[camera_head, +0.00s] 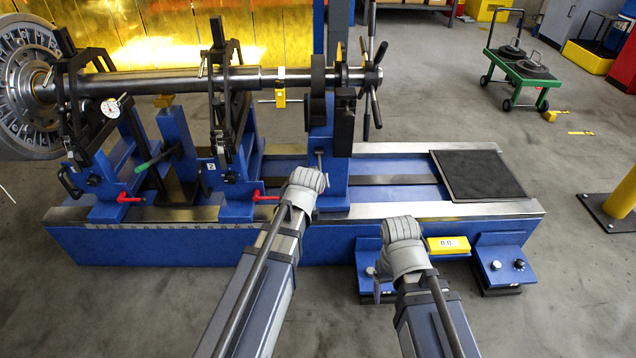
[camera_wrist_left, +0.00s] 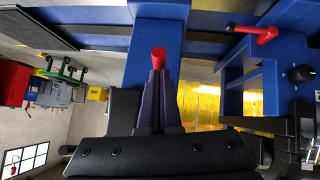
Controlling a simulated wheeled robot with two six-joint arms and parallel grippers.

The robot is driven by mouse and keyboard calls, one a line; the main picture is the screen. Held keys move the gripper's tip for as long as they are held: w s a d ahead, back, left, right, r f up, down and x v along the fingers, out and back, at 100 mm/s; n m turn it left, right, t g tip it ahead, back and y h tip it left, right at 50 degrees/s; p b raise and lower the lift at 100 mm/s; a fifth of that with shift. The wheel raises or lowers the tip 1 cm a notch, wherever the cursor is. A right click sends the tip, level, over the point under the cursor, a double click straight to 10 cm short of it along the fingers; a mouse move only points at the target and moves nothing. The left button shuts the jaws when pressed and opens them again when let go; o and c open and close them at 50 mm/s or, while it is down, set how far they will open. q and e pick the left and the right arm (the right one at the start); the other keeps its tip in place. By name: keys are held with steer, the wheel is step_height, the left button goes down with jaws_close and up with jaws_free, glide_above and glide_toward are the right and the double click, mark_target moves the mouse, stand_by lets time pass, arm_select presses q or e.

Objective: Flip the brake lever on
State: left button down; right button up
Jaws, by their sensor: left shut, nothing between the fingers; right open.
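In the left wrist view, a red-tipped lever end (camera_wrist_left: 158,54), which looks like the brake lever's grip, shows at the tips of my left gripper (camera_wrist_left: 158,74). The dark fingers are shut with nothing between them; I cannot tell whether they touch it. In the head view my left gripper (camera_head: 308,180) is at the front of the blue drive post (camera_head: 335,187), and its fingers are hidden. A small grey rod (camera_head: 318,158) shows on the post just above it. My right gripper (camera_head: 402,240) is open and empty in front of the bed's front face, its fingers mostly hidden.
The rotor shaft (camera_head: 180,82) lies across the two stands, with a bladed disc (camera_head: 28,85) at its left end. Red clamp levers (camera_head: 266,197) (camera_head: 129,198) stick out at the stand feet. A black mat (camera_head: 480,175) covers the bed's right end. A yellow display box (camera_head: 447,245) sits in front.

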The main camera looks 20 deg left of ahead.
arm_select(q)
steer(key=shift+f+b, duration=0.8)
steer(key=shift+f, duration=0.3)
arm_select(e)
steer(key=shift+f, duration=1.1)
